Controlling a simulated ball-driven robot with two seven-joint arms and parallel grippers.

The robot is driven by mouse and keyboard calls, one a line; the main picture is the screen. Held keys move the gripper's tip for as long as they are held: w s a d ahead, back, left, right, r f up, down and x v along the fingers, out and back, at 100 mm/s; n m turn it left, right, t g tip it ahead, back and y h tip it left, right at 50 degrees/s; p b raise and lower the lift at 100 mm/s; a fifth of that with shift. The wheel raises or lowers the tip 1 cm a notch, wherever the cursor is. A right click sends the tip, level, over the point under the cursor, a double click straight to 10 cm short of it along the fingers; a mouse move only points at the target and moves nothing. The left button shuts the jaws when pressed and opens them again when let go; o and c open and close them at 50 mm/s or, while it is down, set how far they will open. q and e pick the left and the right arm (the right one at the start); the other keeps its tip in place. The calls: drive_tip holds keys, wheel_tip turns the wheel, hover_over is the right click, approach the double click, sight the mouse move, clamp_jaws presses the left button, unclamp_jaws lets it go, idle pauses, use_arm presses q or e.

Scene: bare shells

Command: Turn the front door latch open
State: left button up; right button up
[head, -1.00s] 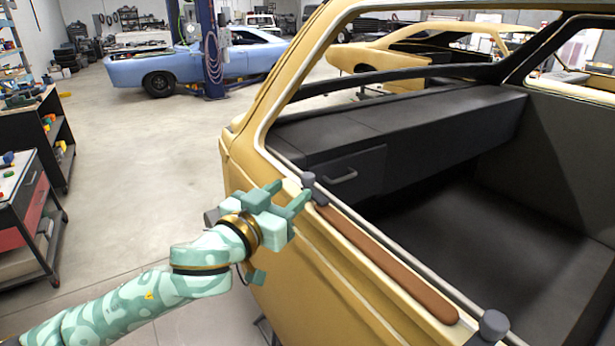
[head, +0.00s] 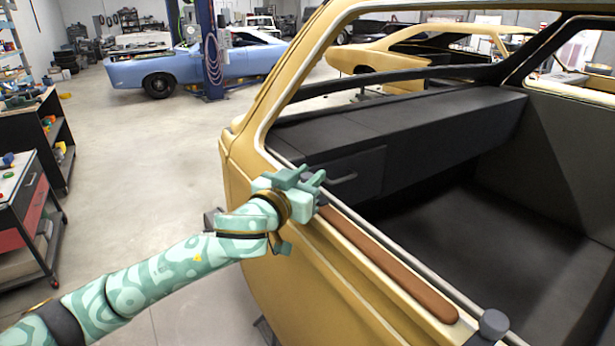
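The yellow car door (head: 345,265) stands in front of me, with a brown strip (head: 390,262) along its top. The front latch, a small dark knob at the front end of that strip, is hidden now by my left gripper (head: 312,174). The gripper is teal and sits right over the knob's place, its two fingertips showing a little apart. I cannot tell whether they touch or grip the knob. A second dark knob (head: 493,325) stands at the rear end of the sill. My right gripper is out of view.
A tool cart (head: 30,205) stands at the left. A blue car (head: 180,68) is farther back. The floor between is clear.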

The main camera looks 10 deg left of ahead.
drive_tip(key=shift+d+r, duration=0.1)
